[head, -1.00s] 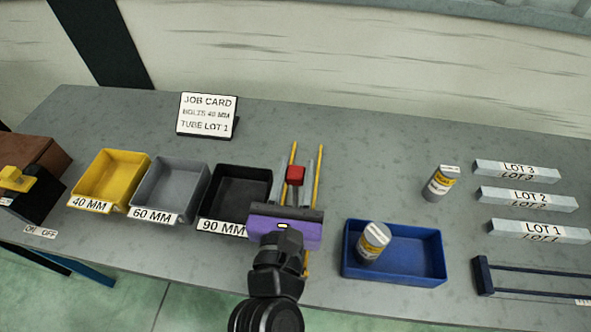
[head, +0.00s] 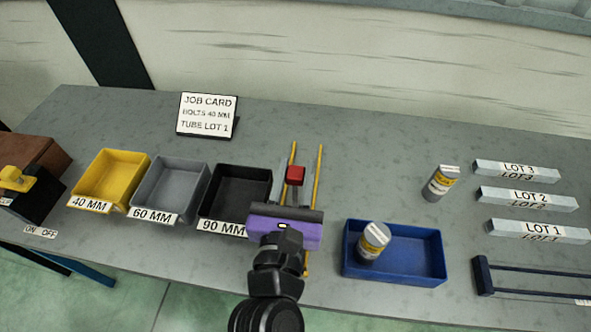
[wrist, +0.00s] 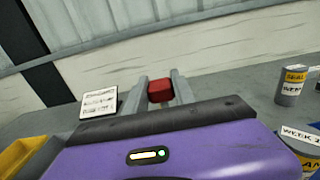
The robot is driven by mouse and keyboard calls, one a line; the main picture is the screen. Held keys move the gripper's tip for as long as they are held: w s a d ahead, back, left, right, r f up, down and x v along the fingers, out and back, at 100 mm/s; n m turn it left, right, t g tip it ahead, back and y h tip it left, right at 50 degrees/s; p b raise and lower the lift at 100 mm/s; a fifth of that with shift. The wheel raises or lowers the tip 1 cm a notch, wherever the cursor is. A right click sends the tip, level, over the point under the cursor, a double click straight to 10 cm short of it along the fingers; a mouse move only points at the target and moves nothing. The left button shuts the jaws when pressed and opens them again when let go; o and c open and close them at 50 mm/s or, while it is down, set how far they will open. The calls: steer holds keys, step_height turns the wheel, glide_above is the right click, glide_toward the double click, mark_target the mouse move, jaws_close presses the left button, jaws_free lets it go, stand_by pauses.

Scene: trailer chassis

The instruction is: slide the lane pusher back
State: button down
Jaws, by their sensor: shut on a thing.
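The red block (head: 295,175), which looks like the lane pusher's handle, sits between two yellow rails (head: 318,178) that run front to back on the bench. My gripper (head: 294,182), with its purple body, reaches over the front part of the lane. It is shut on the red block, which also shows in the wrist view (wrist: 160,91) between my grey fingers. My gripper body hides what lies below and in front of the block, so the rest of the pusher is not visible.
The black 90 MM bin (head: 236,190) stands close left, beside grey (head: 171,190) and yellow (head: 110,180) bins. A blue tray (head: 394,278) holding a labelled can (head: 373,241) stands close right. Another can (head: 440,183) stands behind it. A job card (head: 206,115) stands at the back left.

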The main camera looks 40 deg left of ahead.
stand_by(0.4)
steer(key=shift+w+a, duration=0.15)
steer(key=shift+w, duration=0.2)
steer(key=p+x, duration=0.1)
steer(key=x, duration=1.7)
steer(key=shift+w, duration=0.3)
steer(key=c, duration=1)
jaws_free()
steer(key=shift+a, duration=0.1)
steer(key=shift+c, duration=0.2)
